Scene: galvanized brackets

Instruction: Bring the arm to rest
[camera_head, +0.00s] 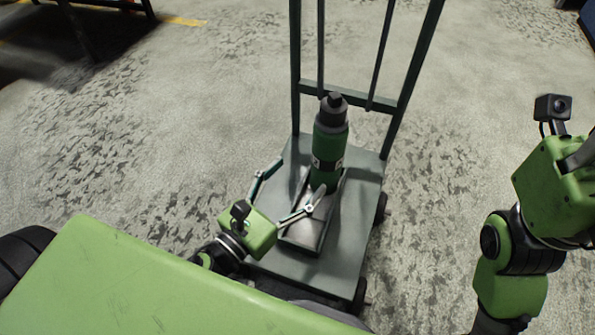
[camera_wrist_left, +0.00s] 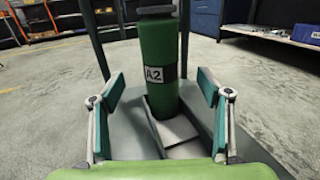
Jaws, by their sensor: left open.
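My left gripper (camera_head: 290,190) is open in the head view, low over the platform of a grey cart (camera_head: 285,262). Its two fingers are spread wide and hold nothing. A green bottle (camera_head: 327,150) with a dark cap stands upright just beyond the fingers, in a grey holder (camera_head: 303,236) on the cart. In the left wrist view the bottle (camera_wrist_left: 159,45), labelled A2, rises between and beyond the two fingers (camera_wrist_left: 160,88), with a gap on each side. My right arm (camera_head: 550,190) is at the right edge of the head view; its fingers cannot be made out.
The cart's upright handle frame (camera_head: 345,93) rises behind the bottle, and its wheels show at the right side. Speckled concrete floor (camera_head: 130,130) lies open around the cart. Shelving (camera_wrist_left: 290,35) stands far back in the left wrist view.

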